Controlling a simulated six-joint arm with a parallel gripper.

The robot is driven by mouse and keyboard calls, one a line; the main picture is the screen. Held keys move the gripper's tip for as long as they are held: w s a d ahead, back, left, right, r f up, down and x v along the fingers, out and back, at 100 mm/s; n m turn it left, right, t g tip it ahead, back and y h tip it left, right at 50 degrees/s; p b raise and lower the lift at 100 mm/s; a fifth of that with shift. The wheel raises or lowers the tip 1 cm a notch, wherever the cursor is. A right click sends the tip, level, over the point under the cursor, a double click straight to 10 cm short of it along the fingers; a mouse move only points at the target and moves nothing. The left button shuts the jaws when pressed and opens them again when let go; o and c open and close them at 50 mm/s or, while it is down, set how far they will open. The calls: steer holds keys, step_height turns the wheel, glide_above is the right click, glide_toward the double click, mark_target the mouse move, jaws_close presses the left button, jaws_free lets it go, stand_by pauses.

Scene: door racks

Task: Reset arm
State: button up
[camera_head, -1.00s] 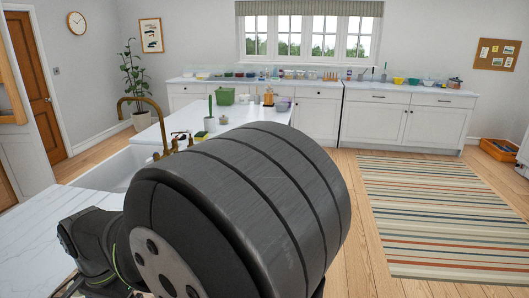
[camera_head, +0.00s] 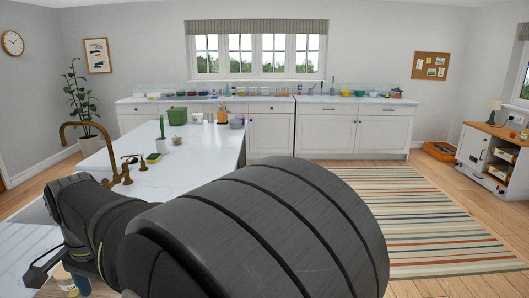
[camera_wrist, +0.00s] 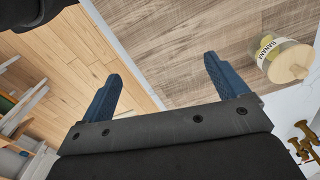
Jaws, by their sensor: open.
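My gripper (camera_wrist: 162,82) shows in the wrist view with its two blue fingers wide apart and nothing between them. Beyond the fingers are a pale wood floor at left and a greyish wood surface at right. In the head view my dark arm fills the lower middle and hides part of the island worktop (camera_head: 190,170). The gripper's fingers are not clear in the head view.
A jar with a wooden lid (camera_wrist: 288,62) is right of the fingers. A brass tap (camera_head: 97,143) stands by the island sink. A green pot (camera_head: 177,116) and a cactus (camera_head: 162,130) stand on the island. A striped rug (camera_head: 420,220) covers open floor at right.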

steer(key=w+a+r+m, duration=0.35)
steer(key=a+m, duration=0.25)
steer(key=a, duration=0.4)
steer(key=s+a+f, duration=0.5)
steer(key=s+a, duration=0.1)
steer(key=a, duration=0.2)
steer(key=shift+s+a+f, duration=0.15)
steer(key=shift+s+f, duration=0.1)
steer(key=shift+f, duration=0.05)
